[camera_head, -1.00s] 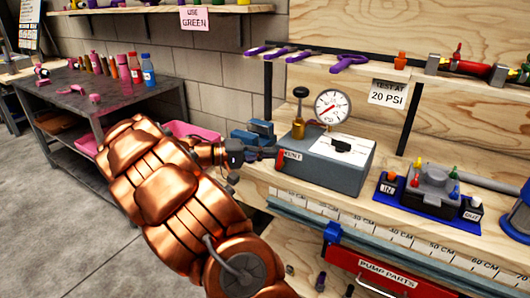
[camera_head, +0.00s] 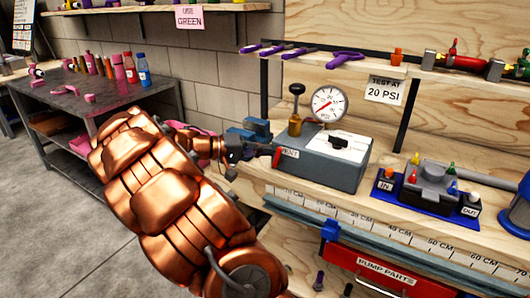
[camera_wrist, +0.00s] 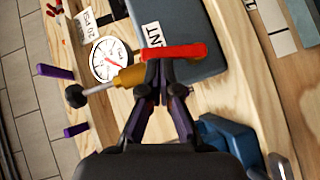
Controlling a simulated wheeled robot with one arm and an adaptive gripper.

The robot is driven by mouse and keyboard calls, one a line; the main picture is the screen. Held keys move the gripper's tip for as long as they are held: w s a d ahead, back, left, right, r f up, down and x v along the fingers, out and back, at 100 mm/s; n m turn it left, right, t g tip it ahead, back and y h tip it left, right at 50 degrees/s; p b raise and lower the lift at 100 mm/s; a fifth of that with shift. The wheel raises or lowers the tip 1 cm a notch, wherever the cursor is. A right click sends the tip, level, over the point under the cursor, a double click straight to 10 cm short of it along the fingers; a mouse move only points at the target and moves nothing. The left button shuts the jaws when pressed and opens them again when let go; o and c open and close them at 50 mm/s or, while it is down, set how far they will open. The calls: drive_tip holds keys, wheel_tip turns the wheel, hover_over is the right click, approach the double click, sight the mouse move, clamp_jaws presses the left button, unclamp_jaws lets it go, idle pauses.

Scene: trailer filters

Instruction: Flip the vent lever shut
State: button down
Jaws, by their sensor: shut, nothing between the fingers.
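The red vent lever (camera_wrist: 172,52) lies across the front of my fingertips in the wrist view. It also shows small and red in the head view (camera_head: 277,157), at the left end of the grey box (camera_head: 333,168) marked VENT. My gripper (camera_wrist: 160,75) is shut and empty, its dark fingers together just at the lever. It looks very close to or touching the lever; I cannot tell which. In the head view my gripper (camera_head: 262,150) is at the box's left end. The lever's pivot is hard to make out.
A round gauge (camera_head: 329,103) and a brass hand pump (camera_head: 296,108) stand at the box. A blue vise-like block (camera_wrist: 225,140) is close to my gripper. A blue tray (camera_head: 430,200) with small fittings lies to the right. A rail with purple tools (camera_head: 345,58) is above.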

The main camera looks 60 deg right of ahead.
sight(277, 158)
drive_tip(key=s+m+t+y+b, duration=0.1)
drive_tip(key=t+b, duration=0.1)
drive_tip(key=b, duration=0.1)
drive_tip(key=s+m+t+b, duration=0.2)
drive_tip(key=b, duration=0.2)
drive_tip(key=shift+s+d+m+t+y, duration=0.1)
drive_tip(key=shift+s+m+t+y, duration=0.1)
drive_tip(key=shift+m+t+y, duration=0.15)
drive_tip(key=s+m+t+b, duration=0.1)
drive_tip(key=t+b, duration=0.1)
drive_tip(key=s+f+m+t+y+b, duration=0.1)
drive_tip(key=t, duration=0.1)
drive_tip(key=shift+s+b, duration=0.15)
drive_tip(key=shift+b, duration=0.25)
drive_tip(key=shift+r, duration=0.1)
drive_tip(key=shift+w, duration=0.2)
drive_tip(key=shift+w+f+b, duration=0.35)
drive_tip(key=shift+w+f, duration=0.05)
drive_tip(key=shift+w, duration=0.2)
drive_tip(key=shift+r, duration=0.15)
